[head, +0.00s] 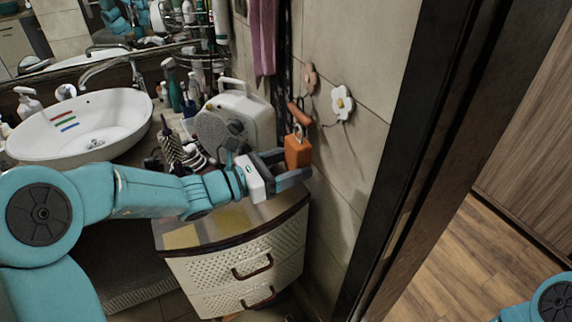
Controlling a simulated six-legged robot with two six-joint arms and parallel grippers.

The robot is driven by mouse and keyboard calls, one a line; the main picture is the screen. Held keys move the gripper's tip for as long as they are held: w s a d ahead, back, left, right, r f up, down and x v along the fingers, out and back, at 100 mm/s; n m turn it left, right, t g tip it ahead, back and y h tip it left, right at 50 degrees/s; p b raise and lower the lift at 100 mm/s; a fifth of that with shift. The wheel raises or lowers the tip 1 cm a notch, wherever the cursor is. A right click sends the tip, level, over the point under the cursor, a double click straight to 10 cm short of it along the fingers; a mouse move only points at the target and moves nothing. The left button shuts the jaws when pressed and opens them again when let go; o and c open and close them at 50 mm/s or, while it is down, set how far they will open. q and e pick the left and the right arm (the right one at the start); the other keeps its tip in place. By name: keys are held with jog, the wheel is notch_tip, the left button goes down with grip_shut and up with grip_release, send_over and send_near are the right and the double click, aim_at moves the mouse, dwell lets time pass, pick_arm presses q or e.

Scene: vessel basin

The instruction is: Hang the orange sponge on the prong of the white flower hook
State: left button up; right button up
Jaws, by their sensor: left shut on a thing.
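The orange sponge (297,152) is a small block with a loop at its top, near the tiled wall in the middle of the head view. My left gripper (285,172) is shut on it and holds it upright above the drawer cabinet. The white flower hook (342,103) is on the wall, up and to the right of the sponge. Its prong is too small to make out clearly. The sponge is apart from the white flower. My right gripper is out of view; only a part of my right arm shows at the lower right corner.
An orange-brown flower hook (311,78) is on the wall left of the white one, with a brown-orange item (299,114) below it. A beige radio-like box (222,124) stands on the counter by the white basin (80,128). A dark door frame (424,150) is at right.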

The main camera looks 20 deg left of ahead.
pick_arm(q)
jog(key=shift+x, duration=1.3)
jog(key=shift+w+d+f+b, duration=0.3)
jog(key=shift+w+d+f, duration=0.15)
jog(key=shift+w+d, duration=0.4)
jog(key=shift+w+d+f+b, duration=0.3)
jog(key=shift+w+d+f, duration=0.1)
jog(key=shift+w+d, duration=0.45)
jog(key=o, duration=1.1)
